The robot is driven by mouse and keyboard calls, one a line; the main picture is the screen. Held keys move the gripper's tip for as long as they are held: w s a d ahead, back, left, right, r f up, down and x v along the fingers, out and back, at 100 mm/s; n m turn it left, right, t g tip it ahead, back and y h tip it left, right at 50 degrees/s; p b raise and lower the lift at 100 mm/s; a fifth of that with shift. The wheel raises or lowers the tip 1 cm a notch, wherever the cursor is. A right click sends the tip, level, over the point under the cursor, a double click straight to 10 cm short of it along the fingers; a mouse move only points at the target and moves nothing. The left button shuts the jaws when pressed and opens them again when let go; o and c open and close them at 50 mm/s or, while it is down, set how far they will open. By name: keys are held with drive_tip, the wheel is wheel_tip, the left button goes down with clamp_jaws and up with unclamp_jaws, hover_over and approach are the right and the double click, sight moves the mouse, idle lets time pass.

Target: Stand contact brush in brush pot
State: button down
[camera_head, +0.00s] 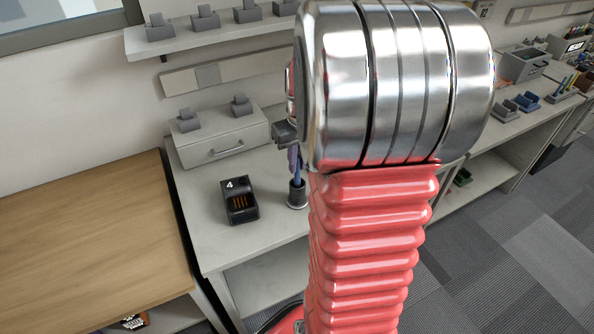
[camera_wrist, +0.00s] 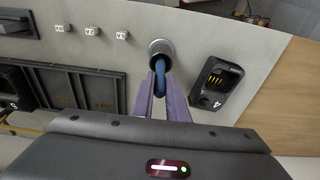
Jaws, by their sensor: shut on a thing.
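The blue contact brush (camera_head: 297,172) is upright between the jaws of my gripper (camera_head: 293,155), which is shut on it. The small grey brush pot (camera_head: 297,196) stands on the light counter directly below. The brush's lower end is at the pot's mouth; I cannot tell how deep it reaches. In the wrist view, the blue brush (camera_wrist: 159,78) runs from between the purple-grey fingers of my gripper (camera_wrist: 164,92) to the round mouth of the pot (camera_wrist: 161,47). The fingers and my arm hide part of the brush.
A black charger marked 4 (camera_head: 239,201) stands just left of the pot. A drawer box (camera_head: 222,140) is behind it at the back. A wooden table (camera_head: 90,245) is at the left. The wrist view shows small lettered blocks (camera_wrist: 92,31) and a dark tray (camera_wrist: 85,88).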

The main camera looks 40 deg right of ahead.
sight(298, 183)
drive_tip(key=shift+f, duration=1.7)
drive_tip(key=shift+f, duration=0.1)
drive_tip(key=c, duration=1.7)
unclamp_jaws()
drive_tip(key=shift+c, duration=0.2)
wheel_tip(298, 183, up, 12)
drive_tip(key=s, duration=0.1)
drive_tip(key=shift+s+a, duration=0.2)
drive_tip(key=shift+a, duration=0.05)
